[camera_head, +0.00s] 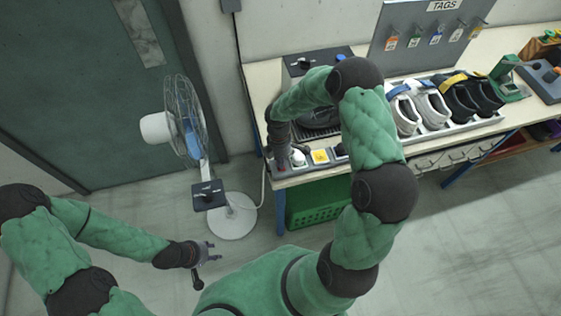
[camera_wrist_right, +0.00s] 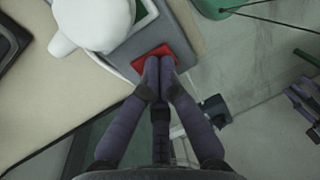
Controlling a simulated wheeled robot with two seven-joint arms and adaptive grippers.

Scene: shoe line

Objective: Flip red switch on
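The red switch (camera_wrist_right: 158,53) sits at the end of a grey strip (camera_wrist_right: 150,40) in the right wrist view. My right gripper (camera_wrist_right: 159,82) is shut and empty, with its fingertips right over the near edge of the switch. They partly cover it, and I cannot tell whether they touch it or whether it is on. In the head view my right gripper (camera_head: 281,160) points down at the left end of the strip, at the table's front left corner. My left gripper (camera_head: 206,256) is open and empty, low over the floor.
A white plug (camera_head: 298,157) stands in the strip beside the switch, near a yellow piece (camera_head: 320,156). A standing fan (camera_head: 186,125) is left of the table. White shoes (camera_head: 418,106) and dark shoes fill a tray to the right. A green crate (camera_head: 318,203) is below the table.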

